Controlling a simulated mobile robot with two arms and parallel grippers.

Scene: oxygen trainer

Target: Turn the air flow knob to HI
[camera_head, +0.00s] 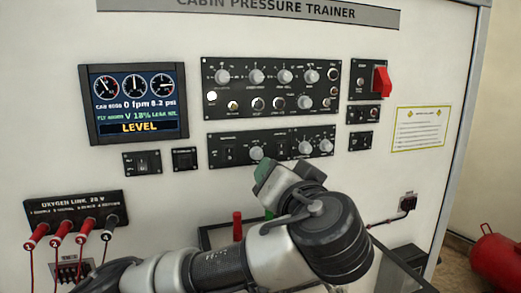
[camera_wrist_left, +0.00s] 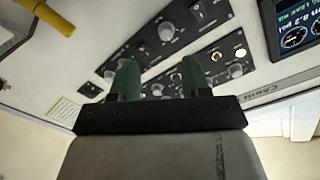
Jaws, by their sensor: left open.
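The lower black control panel (camera_head: 270,139) has several pale round knobs, including a left knob (camera_head: 256,153) and a right knob (camera_head: 325,146). The upper panel (camera_head: 268,64) carries more knobs. The labels are too small to read, so I cannot tell which knob is air flow or where it points. My left gripper (camera_head: 265,172) is just below the lower panel's left knob in the head view, partly hidden by its own wrist. In the wrist view its green fingers (camera_wrist_left: 160,78) stand apart with nothing visible between them. The panels look tilted behind them. My right gripper is not in view.
A display reading LEVEL (camera_head: 136,103) is left of the panels. A red switch cover (camera_head: 381,82) projects at the right. Red-plugged leads hang below the oxygen link panel (camera_head: 75,213). A yellow bar (camera_wrist_left: 48,16) crosses the wrist view's upper left corner.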

